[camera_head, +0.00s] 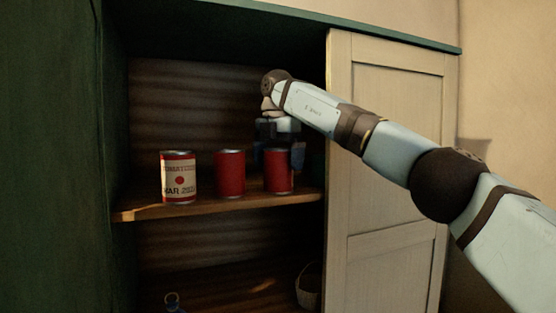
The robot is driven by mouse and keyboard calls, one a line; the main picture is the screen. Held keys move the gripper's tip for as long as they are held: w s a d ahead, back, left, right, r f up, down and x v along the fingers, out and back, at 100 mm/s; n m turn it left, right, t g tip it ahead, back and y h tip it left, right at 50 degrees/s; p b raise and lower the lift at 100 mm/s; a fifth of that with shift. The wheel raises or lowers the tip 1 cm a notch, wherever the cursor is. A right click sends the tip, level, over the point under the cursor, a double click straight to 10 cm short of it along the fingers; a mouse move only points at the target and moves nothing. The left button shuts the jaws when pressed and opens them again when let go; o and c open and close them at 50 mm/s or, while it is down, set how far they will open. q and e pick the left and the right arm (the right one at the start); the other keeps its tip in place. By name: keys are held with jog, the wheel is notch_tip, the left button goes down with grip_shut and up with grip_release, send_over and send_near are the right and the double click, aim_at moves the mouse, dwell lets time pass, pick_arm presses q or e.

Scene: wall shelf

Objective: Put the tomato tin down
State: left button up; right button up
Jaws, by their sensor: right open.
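Three red tins stand upright in a row on the wooden shelf (140,213). The left tin (178,178) shows a pale label with a red dot. The middle tin (230,175) and the right tin (278,178) show plain red sides, and I cannot tell what they hold. My right gripper (278,160) points down around the top of the right tin, with its fingers open on either side. That tin rests on the shelf, close to the front edge. My left gripper is out of view.
A pale panelled door (390,170) stands right of the shelf opening, behind my right arm. The dark green cabinet side (50,160) bounds the left. On the lower level are a basket-like item (309,285) and a small ring-topped object (173,302). The shelf's left end is bare.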

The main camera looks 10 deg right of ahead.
notch_tip(320, 180, up, 7)
jog(key=p, duration=0.3)
jog(key=shift+a, duration=0.1)
jog(key=shift+r, duration=0.4)
jog(key=shift+f, duration=0.1)
